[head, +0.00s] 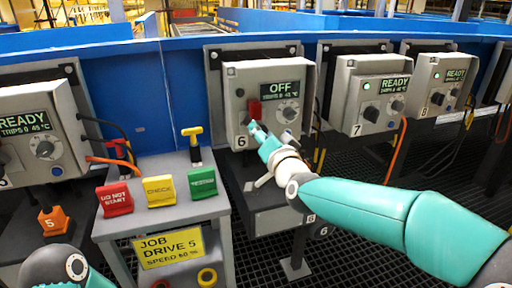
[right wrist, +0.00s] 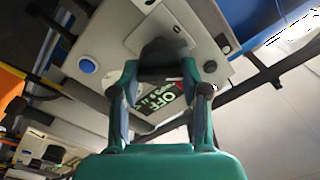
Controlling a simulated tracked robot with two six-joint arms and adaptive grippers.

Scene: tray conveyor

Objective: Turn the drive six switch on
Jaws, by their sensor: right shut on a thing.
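The drive six box (head: 265,90) is grey, marked 6, and its display (head: 281,90) reads OFF. A red switch part (head: 254,107) shows on its front, left of a round dial (head: 288,112). My right gripper (head: 254,126) is at the box front, just below the red part. In the right wrist view its fingers (right wrist: 161,72) are shut on a dark switch handle (right wrist: 163,56), with the OFF display (right wrist: 165,99) behind. The fingers partly hide the switch, so its exact position is hard to tell. Only a link of my left arm shows at the lower left.
Drive 7 (head: 372,92) and drive 8 (head: 442,85) stand to the right, both reading READY. Another READY box (head: 40,120) is at the left.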

